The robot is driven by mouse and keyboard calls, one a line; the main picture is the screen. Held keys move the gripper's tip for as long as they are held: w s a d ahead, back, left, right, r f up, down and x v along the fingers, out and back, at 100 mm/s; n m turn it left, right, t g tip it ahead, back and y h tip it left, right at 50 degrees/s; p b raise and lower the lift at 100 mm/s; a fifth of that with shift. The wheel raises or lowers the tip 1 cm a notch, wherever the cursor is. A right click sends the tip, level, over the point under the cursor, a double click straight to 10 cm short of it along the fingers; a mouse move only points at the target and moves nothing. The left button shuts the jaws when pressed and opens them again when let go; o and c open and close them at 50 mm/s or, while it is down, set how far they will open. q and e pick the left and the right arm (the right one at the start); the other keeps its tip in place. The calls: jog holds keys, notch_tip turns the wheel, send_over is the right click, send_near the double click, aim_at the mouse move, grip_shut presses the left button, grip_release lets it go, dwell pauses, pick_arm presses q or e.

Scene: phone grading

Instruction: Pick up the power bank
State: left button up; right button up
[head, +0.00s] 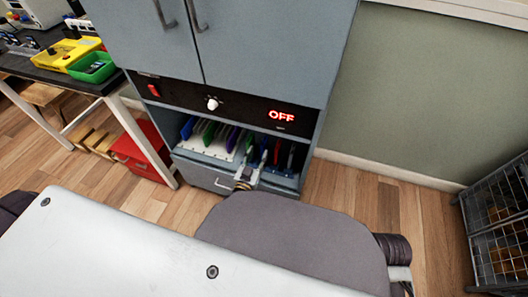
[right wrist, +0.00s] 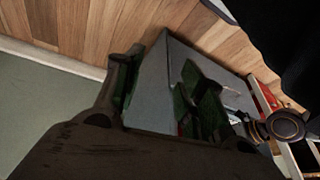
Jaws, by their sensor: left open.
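No power bank can be made out for certain. Several thin coloured slabs (head: 208,133), green, blue and purple, stand on edge in the open lower bay of the grey cabinet (head: 265,50); one of them may be it.
The cabinet's panel has a red OFF display (head: 281,116) and a white knob (head: 212,104). A red box (head: 143,150) stands left under a dark bench, which holds a green bin (head: 92,67). A wire cage (head: 497,225) stands at right.

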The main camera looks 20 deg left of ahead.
aim_at(264, 141)
pick_arm(q)
jog(key=shift+w, duration=1.2)
pick_arm(e)
jog(key=shift+a+f, duration=0.25)
jog(key=shift+f, duration=0.75)
pick_arm(q)
jog(key=shift+b, duration=0.3)
pick_arm(e)
jog(key=shift+w+r, duration=0.1)
pick_arm(q)
jog(key=shift+w+d, duration=0.1)
jog(key=shift+w, duration=0.35)
jog(key=shift+w+b, duration=0.65)
jog(key=shift+w, duration=0.1)
jog(key=shift+w+d+b, duration=0.15)
jog(key=shift+w+b, duration=0.35)
jog(key=shift+w, duration=0.85)
pick_arm(e)
jog(key=shift+t+y, duration=0.6)
jog(key=shift+w+a+f, duration=0.1)
jog(key=shift+a+f, duration=0.15)
jog(key=shift+f, duration=0.55)
jog(key=shift+w+a+f, duration=0.1)
jog(key=shift+a+f, duration=0.15)
jog(key=shift+f, duration=0.6)
jog(key=shift+w+a+f, duration=0.1)
jog(key=shift+a+f, duration=0.15)
jog(key=shift+f, duration=0.55)
pick_arm(q)
jog(key=shift+c, duration=0.3)
